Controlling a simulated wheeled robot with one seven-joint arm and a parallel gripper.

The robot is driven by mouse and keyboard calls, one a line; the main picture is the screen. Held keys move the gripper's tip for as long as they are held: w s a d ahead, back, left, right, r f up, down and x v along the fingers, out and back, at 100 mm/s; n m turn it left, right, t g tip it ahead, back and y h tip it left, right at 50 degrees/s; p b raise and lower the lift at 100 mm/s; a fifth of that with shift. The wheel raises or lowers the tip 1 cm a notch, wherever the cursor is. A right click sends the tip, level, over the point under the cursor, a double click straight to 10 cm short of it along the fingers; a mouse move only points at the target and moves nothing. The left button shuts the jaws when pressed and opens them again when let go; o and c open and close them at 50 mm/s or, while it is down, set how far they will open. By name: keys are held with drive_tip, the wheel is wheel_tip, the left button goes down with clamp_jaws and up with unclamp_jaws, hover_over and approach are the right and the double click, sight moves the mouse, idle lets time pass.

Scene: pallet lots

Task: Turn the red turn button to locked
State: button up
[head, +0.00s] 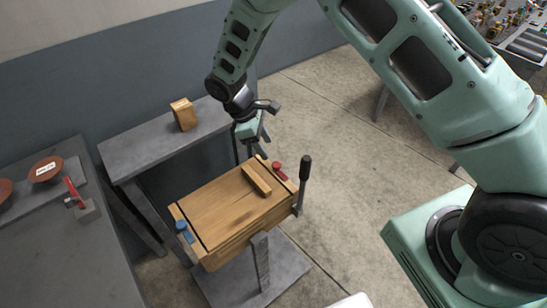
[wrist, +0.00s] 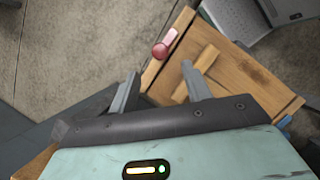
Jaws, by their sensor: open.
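The red turn button (head: 279,170) sits on the far right end of a wooden box (head: 225,214). It has a round head and a short bar, and its bar lies near the edge of the lid. In the wrist view the red turn button (wrist: 164,45) shows beyond my fingertips. My gripper (head: 252,150) is above and behind the box's far edge, apart from the button. In the wrist view my gripper (wrist: 160,85) has its two fingers spread with nothing between them. A blue turn button (head: 184,231) is at the box's left end.
A wooden bar handle (head: 257,180) stands on the lid. A black-knobbed lever (head: 304,180) rises at the box's right. A grey bench (head: 165,145) with a wooden block (head: 184,114) stands behind left. A dark table (head: 70,250) is at left.

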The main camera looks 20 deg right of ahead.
sight(277, 164)
drive_tip(key=p+x, duration=0.1)
drive_tip(key=x, duration=0.6)
drive_tip(key=shift+d+f, duration=0.1)
drive_tip(key=shift+f, duration=0.05)
drive_tip(key=c, duration=1)
